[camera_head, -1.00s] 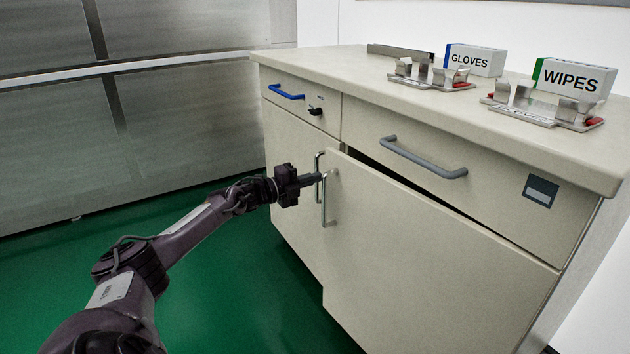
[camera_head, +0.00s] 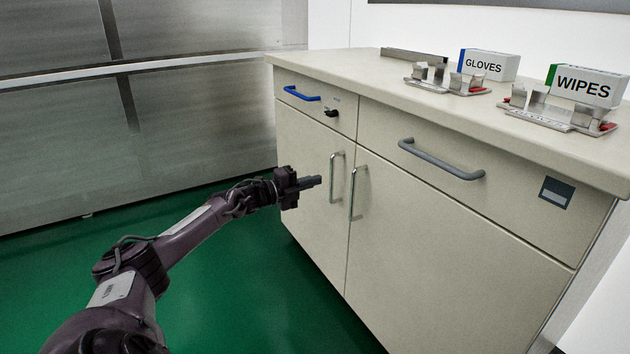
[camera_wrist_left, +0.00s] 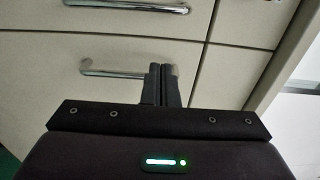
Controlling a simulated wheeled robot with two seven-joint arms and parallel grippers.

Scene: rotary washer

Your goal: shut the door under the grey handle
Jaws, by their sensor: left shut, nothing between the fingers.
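The cream door (camera_head: 440,245) under the grey handle (camera_head: 440,160) sits flush with the cabinet front. No dark gap shows along its top edge. Its upright chrome handle (camera_head: 352,195) is near its left edge, beside the left door's chrome handle (camera_head: 332,178). My left gripper (camera_head: 318,181) is shut and empty, just left of the left door's handle and in front of the left door (camera_head: 300,195). In the left wrist view its fingers (camera_wrist_left: 160,82) are together, with two chrome handles beyond them. My right gripper is out of view.
The countertop (camera_head: 420,98) holds a GLOVES box (camera_head: 488,66), a WIPES box (camera_head: 585,86) and metal fixtures (camera_head: 560,112). A blue handle (camera_head: 302,94) and a dark key or knob (camera_head: 331,113) are on the left drawer. Green floor (camera_head: 230,290) is clear left of the cabinet.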

